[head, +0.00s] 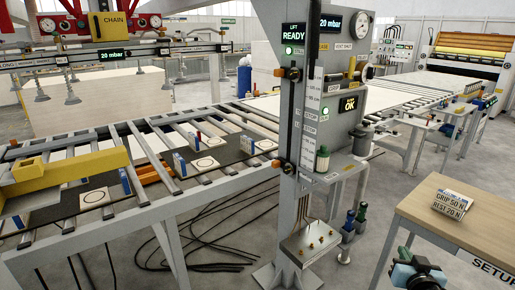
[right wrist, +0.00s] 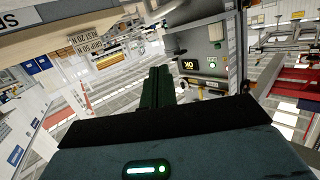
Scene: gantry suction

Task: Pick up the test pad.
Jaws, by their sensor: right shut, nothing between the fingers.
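No object labelled as the test pad shows, and I cannot tell which thing it is. White square plates with black rings, such as this ringed plate (head: 207,163), lie on dark sheets on the roller conveyor. Small blue-and-white blocks (head: 180,165) stand beside them. My right gripper (head: 405,256) is low at the bottom right of the head view, in front of the setup bench (head: 480,215). In the right wrist view its dark green fingers (right wrist: 160,84) are together and empty. My left gripper is not in view.
A grey lift post (head: 293,130) with gauges and a READY display stands mid-view. A small shelf with pins (head: 310,240) juts from it. A GRIP 50 N sign (head: 450,203) stands on the bench, whose top is otherwise clear. Black cables (head: 215,235) lie on the floor.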

